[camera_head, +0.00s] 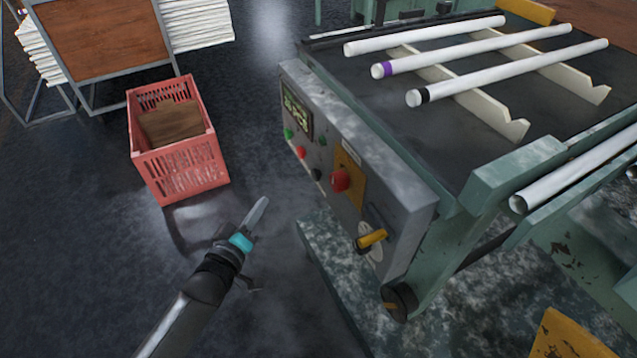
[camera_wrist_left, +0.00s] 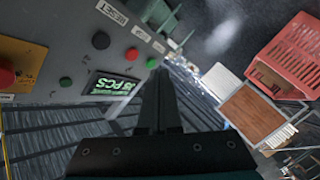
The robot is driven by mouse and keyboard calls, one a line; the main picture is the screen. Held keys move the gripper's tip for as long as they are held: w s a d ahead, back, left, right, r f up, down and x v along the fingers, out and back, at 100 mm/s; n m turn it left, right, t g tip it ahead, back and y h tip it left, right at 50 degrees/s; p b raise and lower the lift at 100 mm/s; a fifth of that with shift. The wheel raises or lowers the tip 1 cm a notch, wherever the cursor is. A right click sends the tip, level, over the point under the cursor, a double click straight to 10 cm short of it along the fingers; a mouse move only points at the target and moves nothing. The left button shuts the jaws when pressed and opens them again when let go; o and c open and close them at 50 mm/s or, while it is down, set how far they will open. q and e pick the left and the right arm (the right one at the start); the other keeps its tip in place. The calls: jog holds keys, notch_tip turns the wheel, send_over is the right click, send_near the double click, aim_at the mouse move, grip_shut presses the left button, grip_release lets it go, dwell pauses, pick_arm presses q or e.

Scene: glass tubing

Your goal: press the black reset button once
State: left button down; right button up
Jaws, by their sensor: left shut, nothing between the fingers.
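The black reset button (camera_head: 316,175) sits on the grey control panel (camera_head: 393,207), low on its face. In the left wrist view the black button (camera_wrist_left: 101,40) is beside a label reading RESET (camera_wrist_left: 112,12). My left gripper (camera_head: 263,203) is shut and empty, in the air left of the panel and apart from the button. In the left wrist view its closed fingers (camera_wrist_left: 161,75) point up the picture, with the black button to their upper left. My right gripper is in neither view.
Close to the black button are a red button (camera_wrist_left: 132,54), a green button (camera_wrist_left: 152,63) and a large red mushroom button (camera_head: 340,180). A yellow-handled switch (camera_head: 371,240) is lower right. White tubes (camera_head: 430,36) lie on the machine. A red crate (camera_head: 180,165) stands on the floor.

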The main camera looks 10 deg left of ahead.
aim_at(317, 174)
pick_arm(q)
jog(key=r, duration=0.2)
jog(key=shift+w+d+r+n+t, duration=0.1)
jog(key=shift+d+r+n+t, duration=0.2)
jog(key=shift+r+n+t, duration=0.1)
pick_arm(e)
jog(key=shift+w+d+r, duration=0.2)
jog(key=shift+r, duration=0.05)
pick_arm(q)
jog(key=w+d+b, duration=0.2)
jog(key=w+d, duration=0.3)
jog(key=d, duration=0.2)
jog(key=shift+d+b, duration=0.15)
jog(key=shift+b, duration=0.2)
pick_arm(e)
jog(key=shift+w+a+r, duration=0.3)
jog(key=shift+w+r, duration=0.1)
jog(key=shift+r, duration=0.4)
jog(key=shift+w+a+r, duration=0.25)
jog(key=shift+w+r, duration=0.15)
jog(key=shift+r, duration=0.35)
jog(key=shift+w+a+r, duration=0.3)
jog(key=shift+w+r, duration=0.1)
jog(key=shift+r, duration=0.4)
pick_arm(q)
jog(key=shift+w+d, duration=0.25)
jog(key=shift+d, duration=0.1)
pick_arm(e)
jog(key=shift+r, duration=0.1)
